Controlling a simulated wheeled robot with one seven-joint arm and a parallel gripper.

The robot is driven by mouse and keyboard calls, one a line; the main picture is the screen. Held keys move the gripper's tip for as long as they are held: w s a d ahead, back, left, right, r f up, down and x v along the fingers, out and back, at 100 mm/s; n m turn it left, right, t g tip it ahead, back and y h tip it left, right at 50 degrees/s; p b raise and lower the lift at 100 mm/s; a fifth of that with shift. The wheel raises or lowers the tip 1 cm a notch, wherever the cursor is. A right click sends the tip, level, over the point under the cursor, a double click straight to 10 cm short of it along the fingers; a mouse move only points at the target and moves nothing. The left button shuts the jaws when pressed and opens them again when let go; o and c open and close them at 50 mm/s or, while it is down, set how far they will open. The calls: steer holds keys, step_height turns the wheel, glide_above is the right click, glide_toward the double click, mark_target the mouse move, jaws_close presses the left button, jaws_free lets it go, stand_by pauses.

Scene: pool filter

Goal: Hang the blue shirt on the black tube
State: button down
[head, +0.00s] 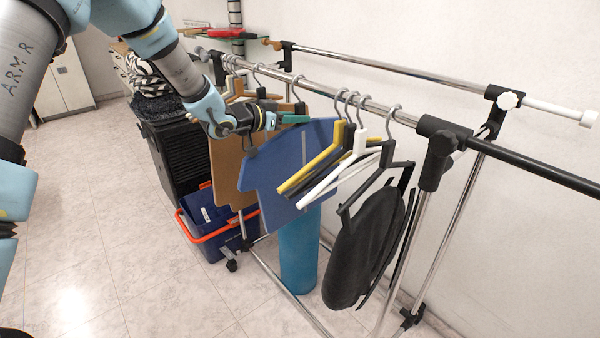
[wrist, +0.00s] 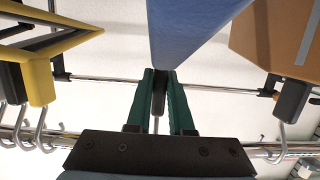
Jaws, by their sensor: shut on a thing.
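The blue shirt (head: 285,172), a flat shirt-shaped panel, hangs among the hangers below the chrome rail in the head view. It also shows in the wrist view (wrist: 188,32), straight ahead of the fingers. My gripper (head: 292,119) is at the top of the shirt, with green fingers. In the wrist view my gripper (wrist: 160,90) is shut on the dark neck of the shirt's hanger (wrist: 159,98). The black tube (head: 545,168) extends at the right of the head view.
Yellow (head: 322,160), white (head: 345,172) and black hangers hang right of the shirt on the chrome rail (head: 330,83). A dark round item (head: 365,245) hangs near the black joint (head: 440,150). A brown panel (head: 228,155) hangs close on the left. The black tube's visible length is bare.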

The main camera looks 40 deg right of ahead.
mark_target(295, 104)
steer(key=shift+r, duration=0.15)
steer(key=shift+d+r+p, duration=0.2)
steer(key=shift+r+p, duration=0.1)
steer(key=shift+r, duration=0.1)
stand_by(0.5)
steer(key=shift+a+r+p, duration=0.3)
steer(key=shift+r+p, duration=0.15)
steer(key=shift+r, duration=0.1)
steer(key=shift+r, duration=0.15)
steer(key=shift+a+r+p, duration=0.4)
steer(key=shift+r+p, duration=0.2)
steer(key=shift+r, duration=0.1)
steer(key=shift+a, duration=0.15)
